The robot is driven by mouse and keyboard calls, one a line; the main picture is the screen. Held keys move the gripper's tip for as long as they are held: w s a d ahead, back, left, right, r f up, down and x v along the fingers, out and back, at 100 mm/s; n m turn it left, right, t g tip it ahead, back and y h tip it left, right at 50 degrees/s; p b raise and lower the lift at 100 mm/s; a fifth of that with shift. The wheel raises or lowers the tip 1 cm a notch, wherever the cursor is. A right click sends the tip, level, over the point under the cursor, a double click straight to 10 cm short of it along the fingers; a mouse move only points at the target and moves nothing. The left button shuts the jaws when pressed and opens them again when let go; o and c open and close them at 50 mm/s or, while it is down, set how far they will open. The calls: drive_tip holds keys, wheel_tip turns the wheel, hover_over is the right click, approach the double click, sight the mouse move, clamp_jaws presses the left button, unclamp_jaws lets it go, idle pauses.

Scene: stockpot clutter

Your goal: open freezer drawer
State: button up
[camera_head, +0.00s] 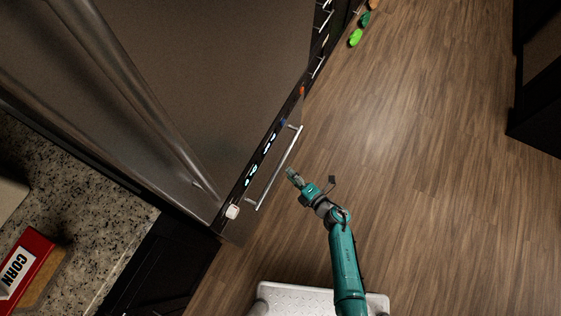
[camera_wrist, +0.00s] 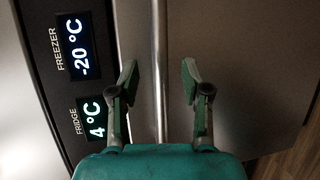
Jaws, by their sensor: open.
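The freezer drawer has a steel front (camera_wrist: 235,60) with a straight metal bar handle (camera_head: 277,170). In the wrist view the handle (camera_wrist: 158,35) runs upright down the middle. My gripper (camera_head: 291,172) is just right of the handle in the head view. In the wrist view my gripper (camera_wrist: 158,78) is open, with one finger on each side of the handle in the picture. I see no finger touching the bar. I cannot tell whether the bar lies between the fingertips or beyond them. The drawer looks shut.
A dark display strip (camera_wrist: 75,70) reads freezer -20 °C and fridge 4 °C. A granite counter (camera_head: 110,215) holds a red corn box (camera_head: 30,262) at lower left. Small green items (camera_head: 356,38) are at the top. The wooden floor (camera_head: 430,170) to the right is clear.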

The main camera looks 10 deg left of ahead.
sight(280, 164)
drive_tip(key=x, duration=0.6)
drive_tip(key=shift+w+a+f, duration=0.15)
drive_tip(key=shift+w+a, duration=0.1)
drive_tip(key=shift+a, duration=0.05)
clamp_jaws()
